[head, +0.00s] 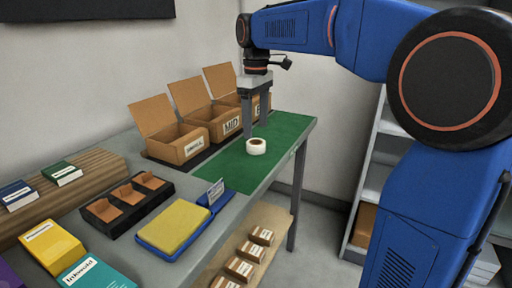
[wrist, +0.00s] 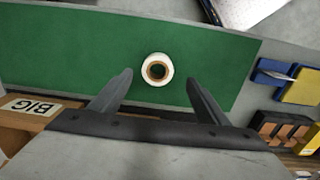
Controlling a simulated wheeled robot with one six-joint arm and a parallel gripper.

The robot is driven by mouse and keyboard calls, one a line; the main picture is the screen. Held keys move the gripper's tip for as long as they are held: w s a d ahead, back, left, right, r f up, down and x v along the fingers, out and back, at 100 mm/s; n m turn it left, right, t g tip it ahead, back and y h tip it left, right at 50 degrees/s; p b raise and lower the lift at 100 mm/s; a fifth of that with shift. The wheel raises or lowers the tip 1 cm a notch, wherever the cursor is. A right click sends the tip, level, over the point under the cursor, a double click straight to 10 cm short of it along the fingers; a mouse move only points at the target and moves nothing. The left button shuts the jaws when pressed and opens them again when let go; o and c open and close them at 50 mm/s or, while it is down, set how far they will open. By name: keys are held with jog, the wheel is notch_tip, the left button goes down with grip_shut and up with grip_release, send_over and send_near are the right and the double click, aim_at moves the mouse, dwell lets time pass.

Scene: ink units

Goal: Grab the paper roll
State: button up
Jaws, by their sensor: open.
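The paper roll (head: 256,147) is a small white roll with a brown core, standing on the green mat (head: 285,135) on the grey table. In the wrist view the paper roll (wrist: 157,70) lies beyond the fingertips, roughly midway between them, with its open core facing up. My gripper (head: 257,132) is above the mat at the roll, its two fingers pointing down. In the wrist view my gripper (wrist: 160,78) is open and empty, with clear gaps on both sides of the roll.
Open cardboard boxes (head: 180,146) stand along the wall behind the mat. A yellow pad in a blue case (head: 174,228) and a black tray with brown compartments (head: 100,212) are to the left. The mat around the roll is clear. Small boxes (head: 240,268) sit on a lower shelf.

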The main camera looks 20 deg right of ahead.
aim_at(256, 139)
jog(key=shift+w+d+f, duration=0.1)
jog(key=shift+f, duration=1.35)
jog(key=shift+w+f, duration=0.1)
jog(key=shift+f, duration=1.3)
jog(key=c, duration=1.1)
